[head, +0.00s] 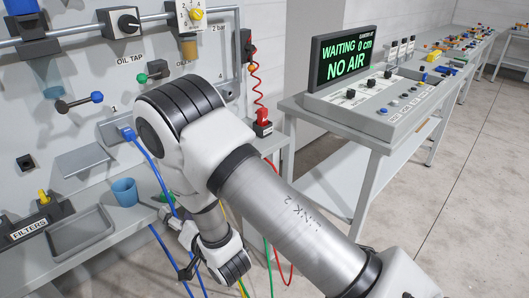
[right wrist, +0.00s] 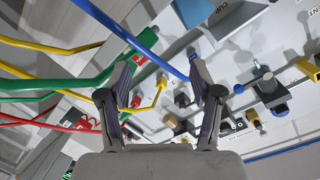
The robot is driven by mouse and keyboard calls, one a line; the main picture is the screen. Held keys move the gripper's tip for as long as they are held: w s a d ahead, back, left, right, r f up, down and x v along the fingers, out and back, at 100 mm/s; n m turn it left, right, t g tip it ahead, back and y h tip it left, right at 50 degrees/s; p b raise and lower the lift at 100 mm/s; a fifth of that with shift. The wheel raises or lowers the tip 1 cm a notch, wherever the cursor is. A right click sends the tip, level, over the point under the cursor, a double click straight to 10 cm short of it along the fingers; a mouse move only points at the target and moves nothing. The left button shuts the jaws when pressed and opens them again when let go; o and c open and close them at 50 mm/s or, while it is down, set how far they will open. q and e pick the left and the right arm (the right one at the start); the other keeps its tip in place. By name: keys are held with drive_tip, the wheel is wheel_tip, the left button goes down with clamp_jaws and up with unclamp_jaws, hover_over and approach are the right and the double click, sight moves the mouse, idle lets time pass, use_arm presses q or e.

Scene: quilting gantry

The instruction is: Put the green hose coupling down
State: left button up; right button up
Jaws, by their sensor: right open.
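My right arm comes across the middle of the head view, and its gripper (head: 188,268) is low beside the wall panel, partly hidden by my own wrist. In the right wrist view this gripper (right wrist: 160,75) has its two fingers spread apart with nothing clamped between them. A thick green hose (right wrist: 60,84) runs in from the left to a green end piece, likely the green coupling (right wrist: 139,59), close beside the left-hand finger. Whether it touches the finger I cannot tell. In the head view a green hose (head: 268,266) hangs below my arm; its coupling cannot be made out there.
A blue hose (right wrist: 120,30) crosses close in front of the fingers; yellow (right wrist: 45,45) and red (right wrist: 40,124) hoses lie at left. A blue cup (head: 124,191) and grey tray (head: 80,233) stand on the ledge. A console (head: 385,105) reads "WAITING 0 cm NO AIR".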

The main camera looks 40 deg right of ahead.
drive_tip(key=s+d+f+n+g, duration=0.2)
drive_tip(key=s+f+g, duration=0.3)
drive_tip(key=s+f, duration=0.45)
drive_tip(key=s+d+f+n+g, duration=0.2)
drive_tip(key=s+f+g, duration=0.5)
drive_tip(key=f, duration=0.4)
drive_tip(key=s+f+n+g, duration=0.2)
drive_tip(key=s, duration=0.6)
drive_tip(key=s+f+n+g, duration=0.2)
drive_tip(key=s+f+g, duration=0.1)
drive_tip(key=s, duration=0.5)
wheel_tip(320, 180, up, 6)
drive_tip(key=p, duration=0.6)
drive_tip(key=shift+w+r+t, duration=0.25)
drive_tip(key=shift+w+t, duration=0.05)
drive_tip(key=shift+w, duration=0.05)
drive_tip(key=shift+p, duration=0.3)
